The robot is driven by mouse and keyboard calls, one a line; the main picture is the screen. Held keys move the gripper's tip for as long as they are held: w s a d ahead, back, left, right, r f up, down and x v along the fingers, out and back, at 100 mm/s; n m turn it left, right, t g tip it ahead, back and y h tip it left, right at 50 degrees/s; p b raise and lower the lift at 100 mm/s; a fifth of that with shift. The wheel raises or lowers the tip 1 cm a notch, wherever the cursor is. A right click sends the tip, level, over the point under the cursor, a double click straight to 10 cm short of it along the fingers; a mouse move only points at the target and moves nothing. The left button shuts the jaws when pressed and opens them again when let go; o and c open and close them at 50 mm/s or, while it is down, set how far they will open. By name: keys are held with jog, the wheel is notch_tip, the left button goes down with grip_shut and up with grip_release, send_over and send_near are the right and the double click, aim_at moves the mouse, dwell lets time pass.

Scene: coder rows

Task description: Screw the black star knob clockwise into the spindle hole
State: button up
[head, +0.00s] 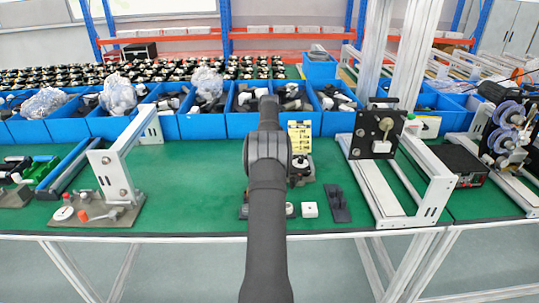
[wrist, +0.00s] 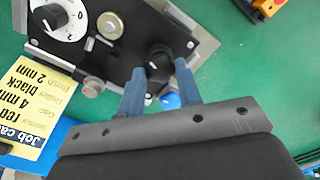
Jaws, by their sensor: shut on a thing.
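In the wrist view my gripper (wrist: 160,68) has two blue fingers, one on each side of a round black knob (wrist: 158,60) with a white mark on top. It is shut on this knob. The knob sits over a dark plate (wrist: 140,28) of a small fixture; the spindle hole is not visible, and I cannot tell how deep the knob sits. In the head view my arm covers the gripper and knob; part of the fixture (head: 301,169) shows just right of the arm.
Beside the knob are a brass disc (wrist: 110,25) and a white dial (wrist: 66,18). A yellow job card (wrist: 38,98) lies close to the fingers. A white block (head: 310,210) and a dark part (head: 338,204) lie on the green bench. Blue bins (head: 206,122) line the back; metal frames stand either side.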

jog(key=m, duration=0.3)
grip_shut()
jog(key=shift+m, duration=0.7)
jog(key=m, duration=0.3)
jog(key=o, duration=1.2)
grip_release()
jog(key=shift+o, duration=0.2)
notch_tip(320, 180, up, 12)
